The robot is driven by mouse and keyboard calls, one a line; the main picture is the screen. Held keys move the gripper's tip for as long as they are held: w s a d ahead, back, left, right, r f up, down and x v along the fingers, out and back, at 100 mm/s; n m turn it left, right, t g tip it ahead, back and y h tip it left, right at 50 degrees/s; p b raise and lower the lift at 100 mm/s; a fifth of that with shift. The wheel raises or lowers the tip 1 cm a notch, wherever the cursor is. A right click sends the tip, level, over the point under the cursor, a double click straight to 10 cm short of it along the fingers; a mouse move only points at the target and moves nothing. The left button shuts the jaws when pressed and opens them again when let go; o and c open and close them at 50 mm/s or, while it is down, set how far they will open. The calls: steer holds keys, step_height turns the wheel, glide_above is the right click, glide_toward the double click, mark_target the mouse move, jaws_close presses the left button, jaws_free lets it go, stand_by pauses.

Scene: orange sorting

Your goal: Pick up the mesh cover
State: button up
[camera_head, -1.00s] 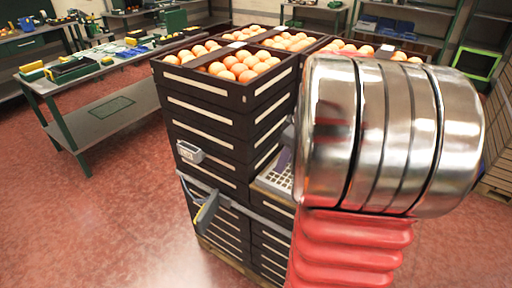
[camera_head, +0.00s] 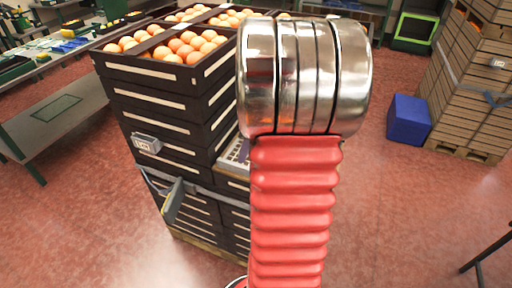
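A light grey perforated panel (camera_head: 237,152), which may be the mesh cover, shows beside the tall stack of dark crates (camera_head: 160,103). It lies on a lower, dark crate level, and my arm hides its right part. My arm's red bellows and shiny metal rings fill the middle of the head view. My gripper itself is not visible, so I cannot see its fingers or whether it holds anything.
Oranges (camera_head: 185,45) fill the top crates. A grey box (camera_head: 146,143) and a strap are on the stack's side. A workbench (camera_head: 55,115) stands left. A blue bin (camera_head: 408,119) and a wooden crate stack (camera_head: 468,85) stand right. Red floor is open between.

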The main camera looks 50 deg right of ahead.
mark_target(230, 162)
steer(key=shift+x, duration=1.45)
steer(key=shift+x, duration=2.6)
steer(key=shift+d, duration=0.15)
jaws_close()
